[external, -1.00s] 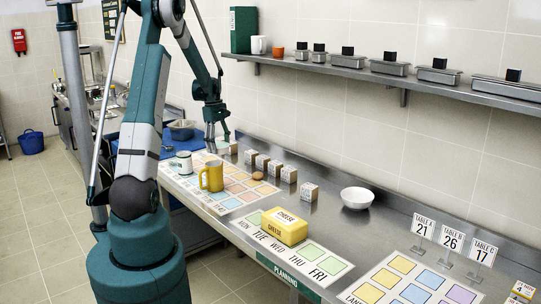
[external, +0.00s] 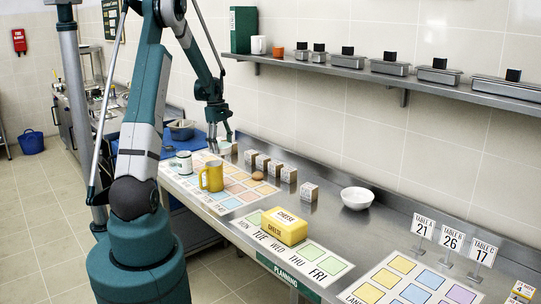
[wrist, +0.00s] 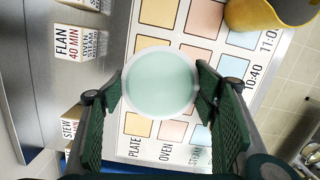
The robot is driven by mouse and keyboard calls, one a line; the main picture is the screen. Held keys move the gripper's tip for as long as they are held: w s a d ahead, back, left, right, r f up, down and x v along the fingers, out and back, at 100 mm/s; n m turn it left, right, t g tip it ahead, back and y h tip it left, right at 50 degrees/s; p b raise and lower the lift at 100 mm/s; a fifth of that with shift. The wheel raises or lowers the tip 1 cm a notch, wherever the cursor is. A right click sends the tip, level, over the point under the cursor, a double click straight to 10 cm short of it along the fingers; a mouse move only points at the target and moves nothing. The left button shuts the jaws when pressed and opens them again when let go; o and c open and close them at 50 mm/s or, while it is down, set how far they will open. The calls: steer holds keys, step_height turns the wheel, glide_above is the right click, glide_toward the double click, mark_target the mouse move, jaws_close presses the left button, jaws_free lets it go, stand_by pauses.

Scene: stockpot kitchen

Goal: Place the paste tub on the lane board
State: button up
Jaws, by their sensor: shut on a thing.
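The paste tub (wrist: 160,84) is round, with a pale green top and a white rim, seen from above in the wrist view. My gripper (wrist: 160,92) is shut on it, with a dark green finger on each side. The tub is over or on a white board with coloured squares, labelled PLATE and OVEN; I cannot tell whether it touches. In the external view my gripper (external: 221,142) is at that board's far end, where the tub is hard to make out. Another board (external: 375,275) with coloured squares, its label starting LAN, lies at the lower right.
Several labelled blocks (external: 262,162) line the far side. A cheese tub (external: 284,226) sits on the weekday board (external: 322,262). A white bowl (external: 357,198) and table signs (external: 452,242) stand farther right.

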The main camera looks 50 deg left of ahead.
steer(key=w+d+m, duration=0.2)
steer(key=w+d, duration=0.5)
steer(key=d, duration=0.6)
steer(key=w+d+m, duration=0.2)
steer(key=w+d, duration=0.5)
steer(key=d, duration=0.7)
steer(key=w+d+m, duration=0.3)
steer(key=d+m, duration=0.1)
steer(key=d, duration=2.5)
steer(key=s+d+m, duration=0.2)
steer(key=s+d, duration=0.6)
steer(key=d, duration=0.9)
steer(key=s+d+m+g+b, duration=0.1)
steer(key=s+d+m, duration=0.2)
steer(key=s+d, duration=0.5)
steer(key=s+d+m, duration=0.2)
steer(key=s+d, duration=0.6)
steer(key=d, duration=1.8)
steer(key=shift+d+r+m+y+b, duration=0.15)
steer(key=shift+d+m+y+b, duration=0.15)
steer(key=shift+y+b, duration=0.1)
steer(key=shift+s, duration=0.1)
steer(key=shift+f, duration=3.1)
